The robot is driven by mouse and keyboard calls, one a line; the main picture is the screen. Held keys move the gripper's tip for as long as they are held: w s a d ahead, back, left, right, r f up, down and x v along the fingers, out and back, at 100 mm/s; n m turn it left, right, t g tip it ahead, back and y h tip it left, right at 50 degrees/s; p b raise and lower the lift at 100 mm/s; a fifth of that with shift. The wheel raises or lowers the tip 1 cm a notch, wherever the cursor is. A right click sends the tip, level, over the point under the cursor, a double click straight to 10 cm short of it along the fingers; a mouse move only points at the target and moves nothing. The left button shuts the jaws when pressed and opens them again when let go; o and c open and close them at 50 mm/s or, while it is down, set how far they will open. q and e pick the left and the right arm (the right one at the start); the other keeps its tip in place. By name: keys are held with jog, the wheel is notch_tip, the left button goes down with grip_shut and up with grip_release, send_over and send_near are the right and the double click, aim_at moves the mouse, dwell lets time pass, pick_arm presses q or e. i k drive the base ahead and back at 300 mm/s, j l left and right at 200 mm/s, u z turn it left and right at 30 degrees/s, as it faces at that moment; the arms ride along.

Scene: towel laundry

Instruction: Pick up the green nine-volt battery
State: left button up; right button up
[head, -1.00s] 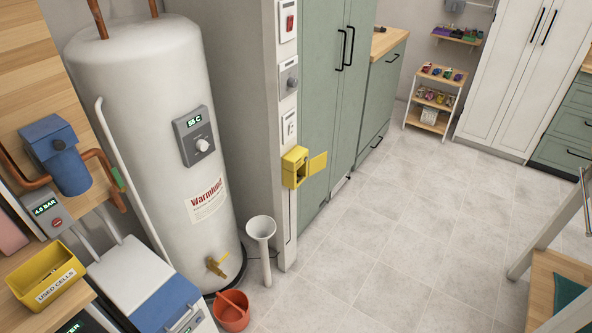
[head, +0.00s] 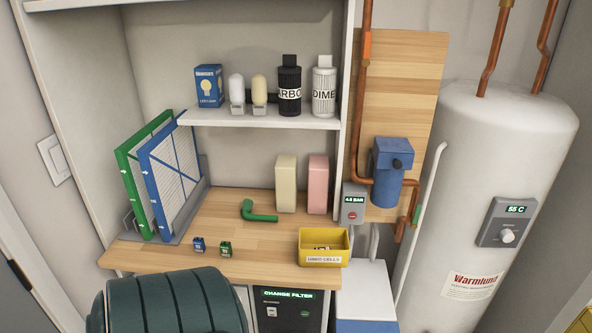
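The green nine-volt battery (head: 226,249) stands on the wooden counter (head: 180,263) near its front edge, in the head view. A similar blue battery (head: 198,244) stands just to its left, with a small gap between them. Neither of my grippers shows in the head view, so whether they are open or shut is hidden.
A yellow used cells box (head: 323,258) holds small items at the counter's right end. A green bent handle (head: 259,212) lies behind the batteries. Framed filters (head: 165,190) stand left. A dark green ribbed rounded object (head: 170,303) is in front below. A shelf (head: 262,118) hangs above.

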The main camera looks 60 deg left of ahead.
aim_at(226, 248)
jog(key=u, duration=2.4)
